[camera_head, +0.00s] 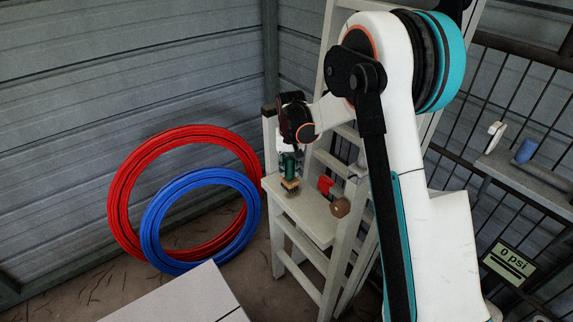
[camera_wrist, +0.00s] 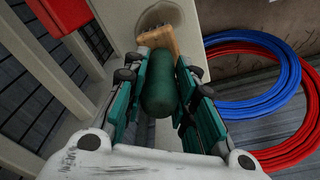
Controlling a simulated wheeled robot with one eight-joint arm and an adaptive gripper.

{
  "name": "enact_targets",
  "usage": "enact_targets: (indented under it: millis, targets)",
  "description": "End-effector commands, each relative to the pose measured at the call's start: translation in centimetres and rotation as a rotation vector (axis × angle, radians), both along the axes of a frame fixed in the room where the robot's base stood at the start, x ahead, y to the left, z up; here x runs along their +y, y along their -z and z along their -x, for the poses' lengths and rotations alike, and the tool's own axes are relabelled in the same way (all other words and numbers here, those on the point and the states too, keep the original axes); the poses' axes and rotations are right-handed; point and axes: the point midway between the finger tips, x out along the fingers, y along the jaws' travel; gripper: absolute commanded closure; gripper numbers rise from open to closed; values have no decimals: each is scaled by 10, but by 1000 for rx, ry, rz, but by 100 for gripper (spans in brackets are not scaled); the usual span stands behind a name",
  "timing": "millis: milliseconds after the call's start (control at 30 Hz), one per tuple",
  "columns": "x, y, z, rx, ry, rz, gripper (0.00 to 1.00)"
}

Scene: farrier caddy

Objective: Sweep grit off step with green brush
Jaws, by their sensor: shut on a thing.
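The green brush has a rounded dark green handle (camera_wrist: 160,88) and a tan block (camera_wrist: 158,40). My gripper (camera_wrist: 162,62) is shut on the handle, with one finger along each side. In the head view the brush (camera_head: 289,167) points down over the left part of the pale step (camera_head: 310,217). The step also shows in the wrist view (camera_wrist: 213,12). A greyish patch, seemingly the grit (camera_wrist: 165,14), lies on the step just beyond the block. I cannot tell whether the bristles touch the step. The block hides part of the patch.
Red (camera_head: 119,195) and blue (camera_head: 151,222) hose coils lean at the wall on the left. Ladder rails and a post stand close around the step.

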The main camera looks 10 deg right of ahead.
Motion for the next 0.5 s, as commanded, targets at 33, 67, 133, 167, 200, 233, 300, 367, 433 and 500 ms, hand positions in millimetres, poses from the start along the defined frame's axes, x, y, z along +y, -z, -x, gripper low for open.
enact_targets:
  millis: [33, 67, 133, 167, 200, 233, 300, 367, 433, 500]
  targets:
    - [-1, 0, 2, 0, 0, 0, 100]
    - [-1, 0, 3, 0, 0, 0, 100]
    - [-2, 0, 4, 0, 0, 0, 100]
    - [-2, 0, 4, 0, 0, 0, 100]
    - [-2, 0, 4, 0, 0, 0, 100]
    - [-2, 0, 4, 0, 0, 0, 100]
    - [-2, 0, 4, 0, 0, 0, 100]
    - [-2, 0, 4, 0, 0, 0, 100]
    - [-2, 0, 5, 0, 0, 0, 100]
    - [-3, 0, 6, 0, 0, 0, 100]
